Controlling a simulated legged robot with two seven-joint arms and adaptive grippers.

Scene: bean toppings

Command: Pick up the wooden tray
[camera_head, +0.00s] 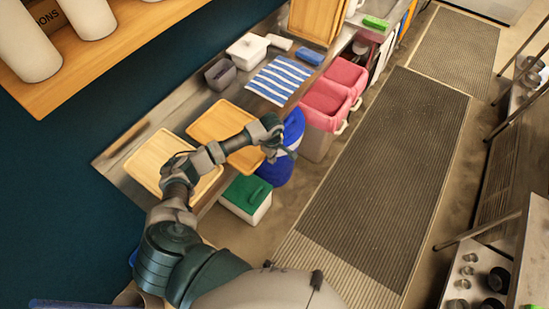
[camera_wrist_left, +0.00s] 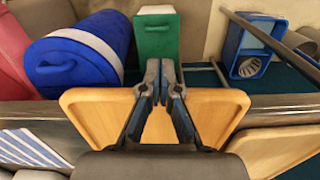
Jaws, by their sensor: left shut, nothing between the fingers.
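Two pale wooden trays lie side by side on the metal counter. The nearer tray (camera_head: 153,160) is at the counter's left end, and the farther tray (camera_head: 215,118) is to its right, partly hidden by my arm. My left gripper (camera_head: 276,142) reaches across the farther tray to about the counter's front edge. In the left wrist view, the shut, empty fingers (camera_wrist_left: 161,75) appear over the middle of that tray (camera_wrist_left: 92,112), tips at its edge. Whether they touch it I cannot tell. The other tray (camera_wrist_left: 280,148) shows at right. My right gripper is not in view.
A blue bin (camera_wrist_left: 72,62) and a green-lidded bin (camera_head: 247,192) stand on the floor before the counter. Red-lined bins (camera_head: 328,100) stand farther along. A striped cloth (camera_head: 280,78) and grey container (camera_head: 220,73) lie beyond the trays. The floor mat (camera_head: 380,180) is clear.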

